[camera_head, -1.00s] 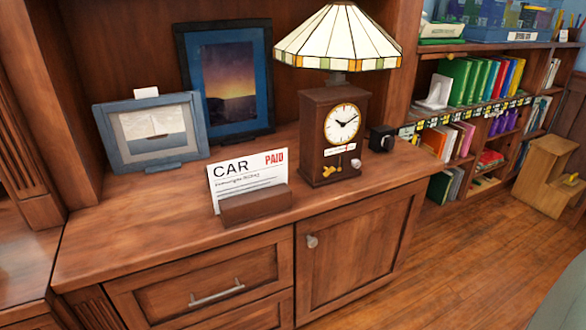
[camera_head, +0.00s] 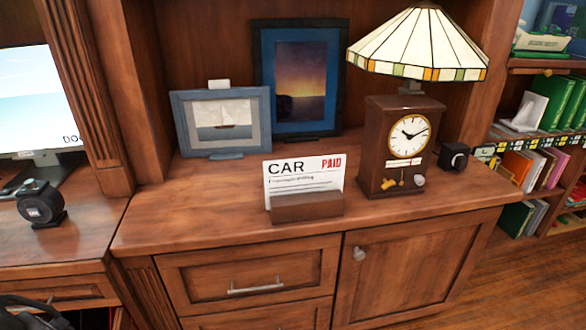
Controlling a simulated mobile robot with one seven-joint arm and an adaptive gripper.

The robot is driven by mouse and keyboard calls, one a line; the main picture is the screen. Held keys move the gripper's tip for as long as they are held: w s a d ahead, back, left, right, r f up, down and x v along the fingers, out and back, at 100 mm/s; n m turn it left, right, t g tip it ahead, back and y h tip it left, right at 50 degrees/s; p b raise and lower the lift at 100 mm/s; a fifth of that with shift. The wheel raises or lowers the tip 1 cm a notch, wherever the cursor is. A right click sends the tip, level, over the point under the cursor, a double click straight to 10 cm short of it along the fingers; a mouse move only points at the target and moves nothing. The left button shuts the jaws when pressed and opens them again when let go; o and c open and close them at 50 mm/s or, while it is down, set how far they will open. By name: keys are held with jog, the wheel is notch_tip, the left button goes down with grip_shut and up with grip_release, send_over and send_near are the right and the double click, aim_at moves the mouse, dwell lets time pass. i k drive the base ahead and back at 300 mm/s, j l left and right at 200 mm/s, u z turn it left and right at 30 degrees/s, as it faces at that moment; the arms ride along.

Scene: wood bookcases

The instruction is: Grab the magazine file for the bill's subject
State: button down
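The bill (camera_head: 305,176) stands upright in a small wooden holder (camera_head: 307,208) on the cabinet top. It reads "CAR" in large black letters, with "PAID" in red at its upper right. Smaller lines below are too small to read. I cannot pick out a magazine file labelled for a car. Books and folders (camera_head: 530,165) stand on the bookcase shelves at the right edge, partly cut off by the frame. My gripper is not in view.
The wooden cabinet (camera_head: 220,215) carries a sailboat picture (camera_head: 222,125), a sunset picture (camera_head: 302,80), a clock (camera_head: 402,147) under a stained-glass lamp (camera_head: 420,45), and a small black object (camera_head: 454,156). A monitor (camera_head: 38,105) stands left. Wood floor (camera_head: 480,290) shows at lower right.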

aim_at(97, 317)
jog(key=k+j, duration=0.1)
jog(key=j, duration=0.95)
jog(key=k+j, duration=0.15)
jog(key=j, duration=0.35)
jog(key=j+z, duration=0.1)
jog(key=j, duration=0.45)
jog(key=k+j, duration=0.15)
jog(key=j, duration=0.35)
jog(key=k+j, duration=0.1)
jog(key=j, duration=0.4)
jog(key=k+j, duration=0.1)
jog(key=j, duration=0.25)
jog(key=k+j, duration=0.15)
jog(key=j, duration=0.2)
jog(key=k+j, duration=0.1)
jog(key=j, duration=0.25)
jog(key=k+j+z, duration=0.1)
jog(key=j, duration=0.25)
jog(key=i+j+z, duration=0.15)
jog(key=j, duration=0.3)
jog(key=i+j+z, duration=0.15)
jog(key=j, duration=0.35)
jog(key=i+j+z, duration=0.15)
jog(key=j, duration=0.3)
jog(key=k, duration=0.05)
